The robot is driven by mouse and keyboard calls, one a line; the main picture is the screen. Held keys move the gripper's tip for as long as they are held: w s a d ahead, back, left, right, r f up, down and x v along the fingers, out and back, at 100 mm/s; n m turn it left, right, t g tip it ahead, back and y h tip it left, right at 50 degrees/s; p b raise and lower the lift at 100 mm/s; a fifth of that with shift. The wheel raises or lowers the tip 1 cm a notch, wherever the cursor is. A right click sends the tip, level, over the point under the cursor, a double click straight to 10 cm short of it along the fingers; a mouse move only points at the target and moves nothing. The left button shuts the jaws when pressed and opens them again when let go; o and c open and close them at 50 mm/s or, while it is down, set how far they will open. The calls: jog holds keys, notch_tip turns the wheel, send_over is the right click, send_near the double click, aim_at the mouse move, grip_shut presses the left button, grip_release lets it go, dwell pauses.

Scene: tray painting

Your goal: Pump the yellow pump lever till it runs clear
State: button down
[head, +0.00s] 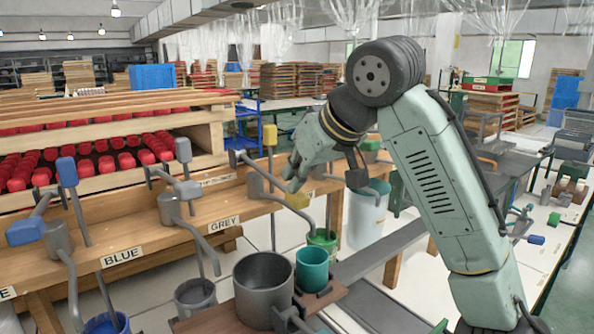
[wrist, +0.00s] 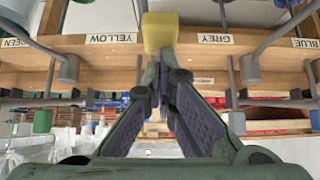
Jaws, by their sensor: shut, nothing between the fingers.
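The yellow pump lever's yellow handle block (head: 297,200) sits in front of the bench edge, by the yellow pump (head: 256,184). In the wrist view the yellow block (wrist: 159,32) is straight ahead of my fingertips. My gripper (head: 294,182) is shut and empty, its tips just above the block in the head view. In the wrist view the fingertips (wrist: 164,62) overlap the block's lower edge; I cannot tell whether they touch.
The bench carries labels GREY (head: 223,223), BLUE (head: 122,256) and YELLOW (wrist: 110,39). A grey pot (head: 263,285) and a teal cup (head: 312,268) stand in front on a brown tray.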

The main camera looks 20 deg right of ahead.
jog(key=shift+f+b, duration=0.35)
jog(key=shift+f, duration=0.45)
notch_tip(320, 180, up, 11)
jog(key=p, duration=0.7)
jog(key=shift+f, duration=0.2)
